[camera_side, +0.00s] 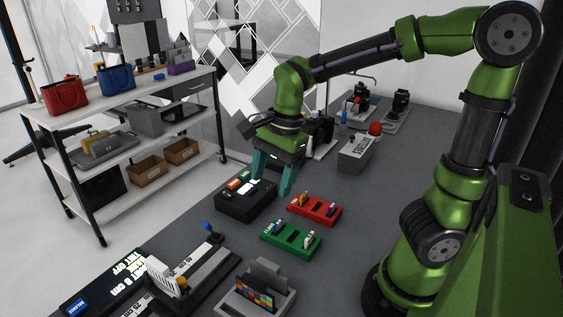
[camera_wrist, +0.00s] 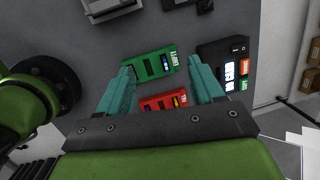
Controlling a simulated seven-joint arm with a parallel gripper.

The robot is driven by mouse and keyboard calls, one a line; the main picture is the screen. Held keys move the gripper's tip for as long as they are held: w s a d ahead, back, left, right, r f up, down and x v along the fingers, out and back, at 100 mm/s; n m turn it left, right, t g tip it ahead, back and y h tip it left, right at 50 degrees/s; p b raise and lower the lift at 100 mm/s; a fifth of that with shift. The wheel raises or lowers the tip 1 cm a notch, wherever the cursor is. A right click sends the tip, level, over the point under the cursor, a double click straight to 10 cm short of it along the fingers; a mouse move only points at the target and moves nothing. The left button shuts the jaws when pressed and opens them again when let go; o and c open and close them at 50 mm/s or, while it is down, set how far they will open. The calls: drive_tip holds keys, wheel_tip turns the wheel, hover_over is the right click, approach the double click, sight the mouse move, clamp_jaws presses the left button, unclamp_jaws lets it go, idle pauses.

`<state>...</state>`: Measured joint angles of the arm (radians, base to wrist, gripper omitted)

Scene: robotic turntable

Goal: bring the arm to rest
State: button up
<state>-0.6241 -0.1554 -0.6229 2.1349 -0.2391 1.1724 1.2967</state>
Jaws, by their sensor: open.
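My gripper (camera_side: 272,180) hangs from my green arm above the grey table (camera_side: 205,205), with its two teal fingers apart and nothing between them. In the side view the fingers are close to a black box (camera_side: 245,203) with lit buttons. In the wrist view the fingers (camera_wrist: 166,82) are spread, with the green tray (camera_wrist: 148,64) and the red tray (camera_wrist: 163,101) seen beyond the gap. The black box is right of the fingers there (camera_wrist: 225,62). I cannot tell the exact height above the table.
The red tray (camera_side: 315,209) and green tray (camera_side: 290,238) hold small pieces. A grey box with a red knob (camera_side: 356,152) stands behind. A fixture with a colour chart (camera_side: 256,291) and a lettered device (camera_side: 108,287) are in front. A shelf with bags (camera_side: 115,125) stands left.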

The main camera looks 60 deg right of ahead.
drive_tip(key=s+a+r+n+t, duration=0.1)
drive_tip(key=s+r+n+t, duration=0.4)
drive_tip(key=n, duration=1)
drive_tip(key=shift+s+a+t, duration=0.3)
drive_tip(key=shift+s+a, duration=0.1)
drive_tip(key=shift+s, duration=0.7)
